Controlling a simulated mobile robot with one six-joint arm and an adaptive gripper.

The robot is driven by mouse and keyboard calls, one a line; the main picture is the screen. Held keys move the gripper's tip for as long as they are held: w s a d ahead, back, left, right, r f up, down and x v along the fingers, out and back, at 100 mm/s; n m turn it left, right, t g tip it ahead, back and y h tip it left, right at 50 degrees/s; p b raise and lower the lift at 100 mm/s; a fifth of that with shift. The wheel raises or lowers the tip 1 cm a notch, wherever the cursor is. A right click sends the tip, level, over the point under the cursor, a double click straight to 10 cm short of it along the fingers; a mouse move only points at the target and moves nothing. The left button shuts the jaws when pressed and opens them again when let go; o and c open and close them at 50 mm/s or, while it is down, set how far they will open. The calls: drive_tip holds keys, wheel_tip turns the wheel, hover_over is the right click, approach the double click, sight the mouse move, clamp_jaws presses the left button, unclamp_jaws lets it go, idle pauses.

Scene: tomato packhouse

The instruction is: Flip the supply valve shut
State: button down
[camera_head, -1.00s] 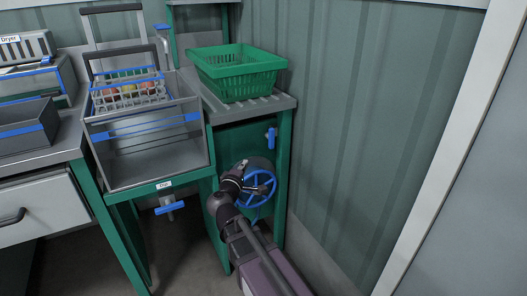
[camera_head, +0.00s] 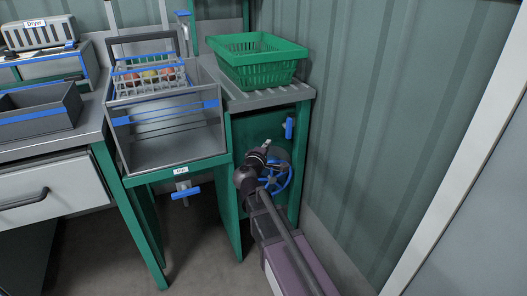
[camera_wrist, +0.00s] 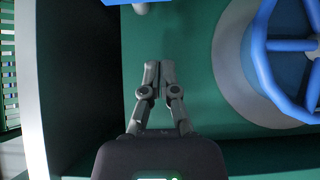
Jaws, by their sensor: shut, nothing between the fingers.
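A blue lever handle (camera_head: 289,128) stands upright on the green back panel inside the open cabinet bay, under the slatted top. In the wrist view, a blue part (camera_wrist: 122,2), likely this lever, is cut off at the top edge, with a grey stub beside it. A blue handwheel (camera_head: 286,178) on a round grey body sits below the lever. It shows large at the right of the wrist view (camera_wrist: 262,62). My gripper (camera_wrist: 158,66) is shut and empty in front of the green panel, between the dark shelf side and the wheel, apart from both. In the head view my arm hides part of the wheel.
A green basket (camera_head: 262,77) stands on the slatted top (camera_head: 303,91). A grey sink (camera_head: 172,150) is left of the bay, with a blue T-handle (camera_head: 186,192) beneath it. The ribbed wall (camera_head: 370,130) closes the right side.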

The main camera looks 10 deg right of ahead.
sight(289, 129)
drive_tip(key=w+d, duration=0.4)
drive_tip(key=d, duration=0.1)
drive_tip(key=shift+w+d, duration=0.3)
drive_tip(key=shift+w, duration=0.1)
